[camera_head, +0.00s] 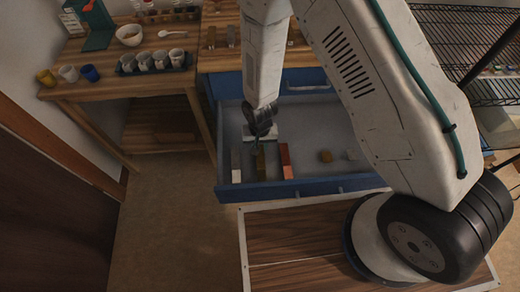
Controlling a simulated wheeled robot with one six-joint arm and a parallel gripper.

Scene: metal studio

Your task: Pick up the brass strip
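The brass strip (261,163) is a dull yellow-brown bar in the open blue drawer (345,186), near its front left. A pale grey strip (236,166) lies to its left and a copper-red strip (286,161) to its right. My gripper (256,146) points down into the drawer, its dark fingers just above or at the far end of the brass strip in the picture. The fingers are small and dark. I cannot tell whether they are apart or touch the strip. The strip's far end is partly hidden by the gripper.
The drawer walls surround my gripper. A wooden side table (110,91) with mugs, a bowl and a tray of cups stands left. A wire rack (450,45) stands right.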

